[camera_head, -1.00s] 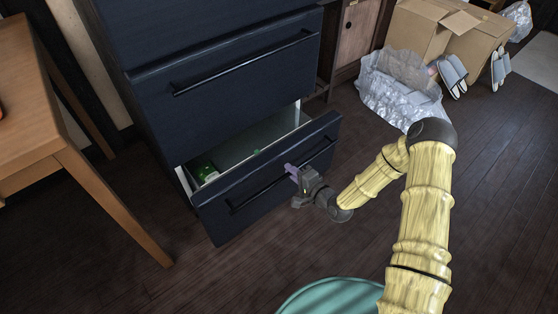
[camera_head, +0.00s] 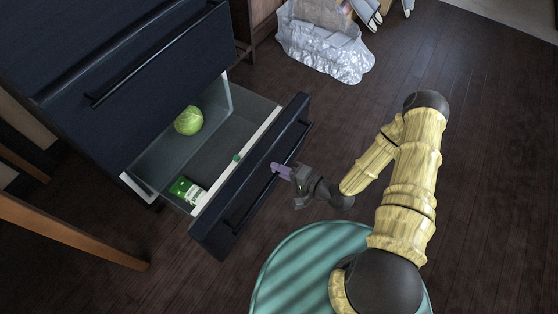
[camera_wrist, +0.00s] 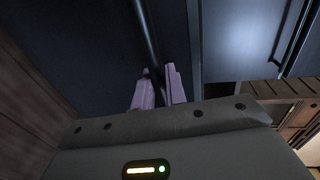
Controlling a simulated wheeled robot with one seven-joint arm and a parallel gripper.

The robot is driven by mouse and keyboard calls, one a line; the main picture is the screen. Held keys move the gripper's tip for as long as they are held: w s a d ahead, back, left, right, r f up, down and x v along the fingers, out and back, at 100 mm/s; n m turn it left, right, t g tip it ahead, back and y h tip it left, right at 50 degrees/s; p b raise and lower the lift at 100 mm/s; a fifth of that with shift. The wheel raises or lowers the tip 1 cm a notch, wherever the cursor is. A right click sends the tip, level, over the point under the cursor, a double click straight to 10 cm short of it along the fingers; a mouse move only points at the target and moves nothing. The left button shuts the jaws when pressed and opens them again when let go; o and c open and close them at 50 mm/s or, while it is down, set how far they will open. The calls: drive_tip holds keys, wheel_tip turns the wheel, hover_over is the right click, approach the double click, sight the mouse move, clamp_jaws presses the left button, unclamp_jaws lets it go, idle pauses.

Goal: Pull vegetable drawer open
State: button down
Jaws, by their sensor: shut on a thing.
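The vegetable drawer (camera_head: 215,232) is the bottom drawer of a dark navy cabinet. It stands well out from the cabinet in the head view. Inside are a green cabbage (camera_head: 188,120) toward the back and a green and white pack (camera_head: 187,190) near the front left. A small green item (camera_head: 237,157) shows by the front panel. My gripper (camera_head: 280,170) is shut on the dark bar handle (camera_head: 244,212) on the drawer front. In the wrist view the purple fingers (camera_wrist: 157,90) sit either side of the handle bar (camera_wrist: 146,35).
The drawer above (camera_head: 150,75) is closed, with its own bar handle. A wooden table leg (camera_head: 75,235) stands at the left. The dark wood floor at right is bare.

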drive_tip(key=shift+s, duration=0.4)
drive_tip(key=c, duration=1.5)
unclamp_jaws()
drive_tip(key=shift+w+d, duration=0.15)
drive_tip(key=p+v, duration=0.6)
drive_tip(key=v, duration=1.1)
drive_tip(key=shift+d, duration=0.2)
